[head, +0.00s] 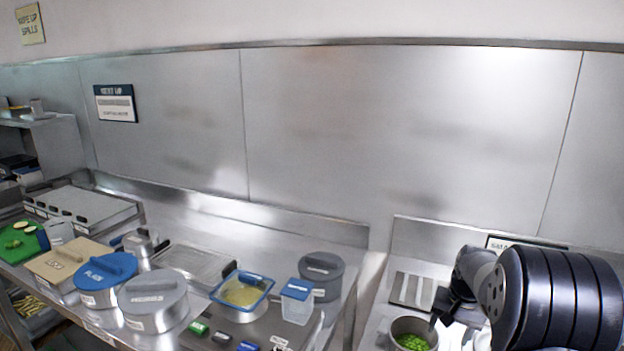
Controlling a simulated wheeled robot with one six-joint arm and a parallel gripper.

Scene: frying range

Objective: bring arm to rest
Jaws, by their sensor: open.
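My gripper (441,312) is at the lower right, dark and small in the picture, at the end of my black and grey arm. It points down beside the right rim of a metal pot (397,327) with green pieces (411,341) in it. It appears empty, and its jaws are open. Whether it touches the pot's rim cannot be told. My arm hides part of the counter behind it.
Left on the steel counter stand a blue-lidded container (105,271), grey-lidded containers (153,292), a blue-rimmed tray (243,289) and a blue-lidded clear box (297,300). A grey lidded pot (321,270) stands behind. A steel wall (400,130) closes the back.

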